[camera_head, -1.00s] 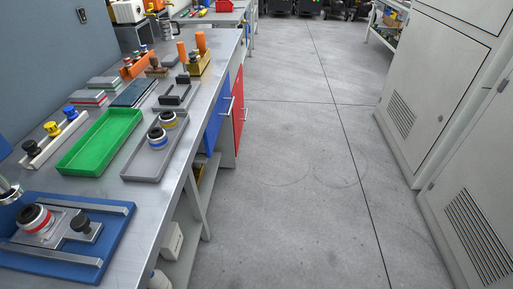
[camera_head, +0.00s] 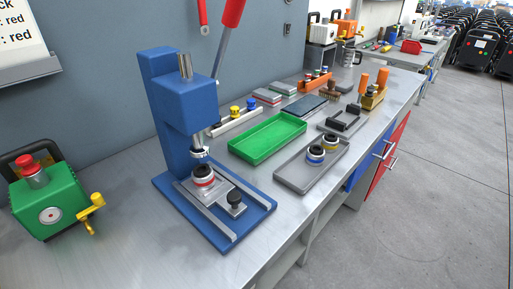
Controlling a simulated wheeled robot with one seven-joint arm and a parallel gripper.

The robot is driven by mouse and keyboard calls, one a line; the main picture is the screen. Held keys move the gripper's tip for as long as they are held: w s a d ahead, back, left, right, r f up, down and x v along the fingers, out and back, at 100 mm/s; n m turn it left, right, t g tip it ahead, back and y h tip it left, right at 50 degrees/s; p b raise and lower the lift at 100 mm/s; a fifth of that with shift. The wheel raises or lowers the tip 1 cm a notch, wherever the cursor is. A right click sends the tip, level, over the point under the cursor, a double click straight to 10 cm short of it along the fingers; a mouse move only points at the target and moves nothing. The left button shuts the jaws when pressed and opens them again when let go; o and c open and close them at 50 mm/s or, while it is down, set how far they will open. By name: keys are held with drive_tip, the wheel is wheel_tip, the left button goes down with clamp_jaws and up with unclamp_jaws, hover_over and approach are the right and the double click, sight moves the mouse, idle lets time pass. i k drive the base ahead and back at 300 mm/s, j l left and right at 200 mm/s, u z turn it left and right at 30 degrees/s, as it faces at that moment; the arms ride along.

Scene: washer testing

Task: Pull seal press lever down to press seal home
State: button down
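The blue seal press (camera_head: 180,105) stands upright on the metal workbench, left of centre in the head view. Its lever (camera_head: 229,35) has a thick red grip and points up and to the right, with its top cut off by the frame edge. The silver ram (camera_head: 198,143) hangs from the press head. Below it, a dark round part with a red ring (camera_head: 204,180) sits in a grey fixture plate (camera_head: 213,193) on the blue base. The ram's tip is close above this part; I cannot tell if they touch. My gripper is not in view.
A green device with a red knob and yellow valve (camera_head: 45,203) stands left of the press. A green tray (camera_head: 267,138) and a grey tray (camera_head: 311,168) with two ringed parts lie to the right. Bare bench lies in front of the press.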

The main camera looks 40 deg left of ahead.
sight(233, 10)
drive_tip(key=u, duration=1.2)
